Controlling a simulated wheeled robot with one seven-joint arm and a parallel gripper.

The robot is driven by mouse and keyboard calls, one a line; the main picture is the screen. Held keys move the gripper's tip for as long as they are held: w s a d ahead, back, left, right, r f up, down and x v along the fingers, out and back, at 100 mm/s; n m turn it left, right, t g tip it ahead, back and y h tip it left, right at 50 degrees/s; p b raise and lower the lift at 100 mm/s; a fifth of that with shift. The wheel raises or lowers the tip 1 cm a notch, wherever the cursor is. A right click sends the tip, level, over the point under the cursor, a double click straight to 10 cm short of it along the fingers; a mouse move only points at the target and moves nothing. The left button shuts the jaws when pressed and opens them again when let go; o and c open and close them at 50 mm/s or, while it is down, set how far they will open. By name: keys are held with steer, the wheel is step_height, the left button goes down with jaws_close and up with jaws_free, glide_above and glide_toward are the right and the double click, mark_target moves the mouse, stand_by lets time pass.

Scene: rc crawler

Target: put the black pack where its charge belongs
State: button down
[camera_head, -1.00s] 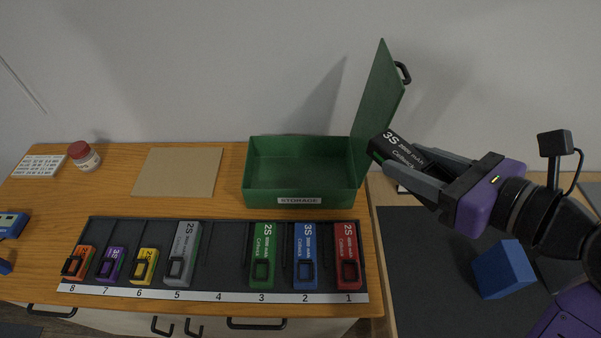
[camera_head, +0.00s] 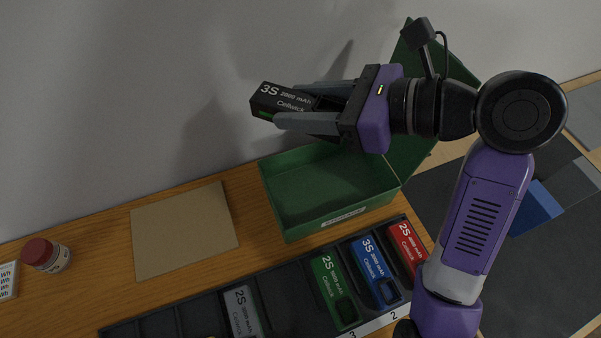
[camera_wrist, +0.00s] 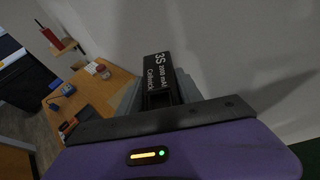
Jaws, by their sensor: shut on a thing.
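My gripper (camera_head: 287,106) is shut on the black pack (camera_head: 275,98), marked 3S 2000 mAh Cellwick. It holds the pack in the air, above and behind the green box (camera_head: 278,205). A small green patch shows at the pack's near lower end. The pack also shows between the fingers in the wrist view (camera_wrist: 158,72). The green box is open and looks empty. The dark rack (camera_head: 285,318) holds a red pack (camera_head: 407,245), a blue pack (camera_head: 375,270), a green pack (camera_head: 333,290) and a grey pack (camera_head: 242,312). A bare slot lies between green and grey.
The box's raised lid (camera_head: 410,150) stands on its right, partly behind my arm. A tan board (camera_head: 185,230), a red-lidded jar (camera_head: 50,256) and a card with Wh lines (camera_head: 8,281) lie to the left. A blue block (camera_head: 535,208) is on the dark surface at right.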

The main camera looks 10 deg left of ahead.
step_height(320, 180, down, 18)
steer(key=shift+r, duration=0.15)
stand_by(0.3)
steer(key=shift+f, duration=0.4)
steer(key=c, duration=0.8)
jaws_free()
steer(key=shift+f, duration=0.15)
steer(key=r+v, duration=0.1)
steer(key=v, duration=1.1)
steer(key=shift+b, duration=0.45)
steer(key=shift+d, duration=0.15)
